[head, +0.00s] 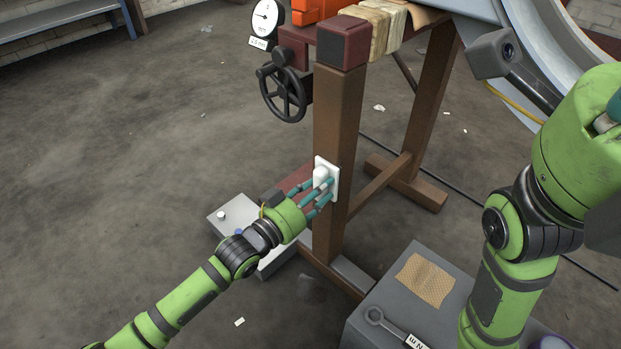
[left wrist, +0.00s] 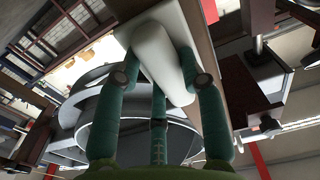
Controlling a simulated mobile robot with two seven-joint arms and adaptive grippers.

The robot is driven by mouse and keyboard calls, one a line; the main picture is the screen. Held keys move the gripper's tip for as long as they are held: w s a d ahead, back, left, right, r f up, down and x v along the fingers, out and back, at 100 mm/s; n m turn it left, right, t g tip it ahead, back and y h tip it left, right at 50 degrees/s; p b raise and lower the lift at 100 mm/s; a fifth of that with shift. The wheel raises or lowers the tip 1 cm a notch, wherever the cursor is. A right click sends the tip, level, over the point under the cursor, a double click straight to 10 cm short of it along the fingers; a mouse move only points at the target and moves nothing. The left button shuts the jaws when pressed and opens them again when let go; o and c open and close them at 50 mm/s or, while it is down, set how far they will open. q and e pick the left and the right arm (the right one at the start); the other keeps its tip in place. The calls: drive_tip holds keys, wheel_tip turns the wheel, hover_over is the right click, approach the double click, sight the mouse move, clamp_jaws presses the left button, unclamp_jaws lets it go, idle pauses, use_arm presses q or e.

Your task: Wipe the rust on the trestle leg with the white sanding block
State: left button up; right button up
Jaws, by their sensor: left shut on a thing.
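The white sanding block (head: 321,173) is a flat plate with a raised grip. It lies against the face of the brown trestle leg (head: 338,115), a little below mid-height. My left gripper (head: 318,188) is shut on the block's grip with its teal fingers. In the left wrist view the block (left wrist: 163,58) shows between the fingers, its plate along the leg's edge. I see no distinct rust patch on the leg; the block and fingers cover part of it. My right arm shows at the right of the head view, but its gripper is out of view.
A black handwheel (head: 284,95) and a dial gauge (head: 265,17) are beside the leg's top. A grey box (head: 240,210) stands behind my left gripper. A grey cabinet (head: 385,290) with a tan pad (head: 426,279) and a wrench (head: 385,322) stands at the front right. The left floor is mostly clear.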

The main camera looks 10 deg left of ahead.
use_arm(q)
drive_tip(key=shift+s+d+p, duration=0.1)
drive_tip(key=shift+d+p, duration=0.15)
drive_tip(key=shift+p, duration=0.05)
drive_tip(key=w+a, duration=0.2)
drive_tip(key=a, duration=0.1)
drive_tip(key=shift+a+f, duration=0.1)
idle(0.4)
drive_tip(key=shift+s, duration=0.1)
drive_tip(key=shift+p+v, duration=1.8)
drive_tip(key=shift+v, duration=1.15)
